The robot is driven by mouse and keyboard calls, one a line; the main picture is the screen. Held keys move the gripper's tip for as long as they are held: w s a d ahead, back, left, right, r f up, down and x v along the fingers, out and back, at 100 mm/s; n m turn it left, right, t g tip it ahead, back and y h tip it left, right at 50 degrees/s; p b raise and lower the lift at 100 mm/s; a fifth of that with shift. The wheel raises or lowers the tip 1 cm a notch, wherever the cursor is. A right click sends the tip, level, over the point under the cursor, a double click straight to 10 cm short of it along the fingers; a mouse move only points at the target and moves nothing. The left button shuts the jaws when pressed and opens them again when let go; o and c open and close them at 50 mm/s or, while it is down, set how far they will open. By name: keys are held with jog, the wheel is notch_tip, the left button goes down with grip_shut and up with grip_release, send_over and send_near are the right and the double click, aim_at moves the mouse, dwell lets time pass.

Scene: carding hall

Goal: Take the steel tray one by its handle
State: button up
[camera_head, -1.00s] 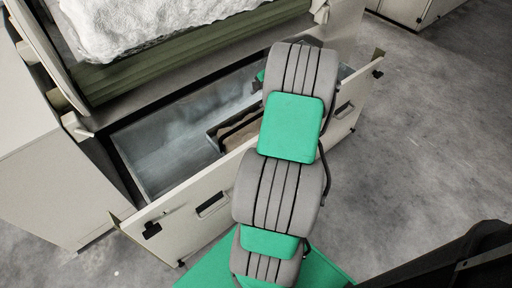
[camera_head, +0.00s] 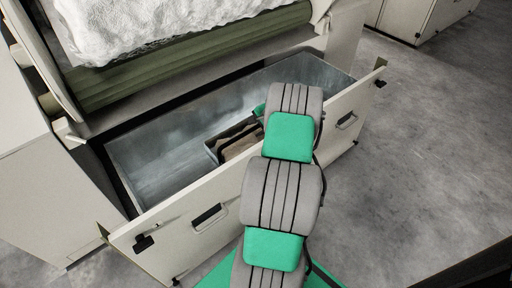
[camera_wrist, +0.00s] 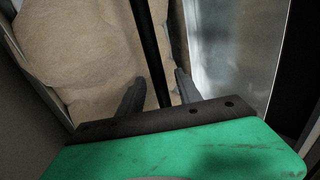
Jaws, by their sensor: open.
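The steel tray (camera_head: 213,153) is a small open box inside the pulled-out drawer, with brown material in it. My arm covers its right part in the head view. Its handle (camera_wrist: 147,35) is a thin dark bar that runs over the brown material in the wrist view. My gripper (camera_wrist: 159,78) is open, with one dark finger on each side of the bar. I cannot tell whether either finger touches it. In the head view my gripper is mostly hidden behind my arm.
The drawer (camera_head: 155,165) has a bare metal floor left of the tray. Its cream front panel (camera_head: 170,225) with recessed grips stands between my base and the tray. A machine with white fibre (camera_head: 150,25) overhangs behind. Grey floor (camera_head: 430,130) is clear to the right.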

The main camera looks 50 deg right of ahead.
grip_shut()
dwell(0.4)
dwell(0.9)
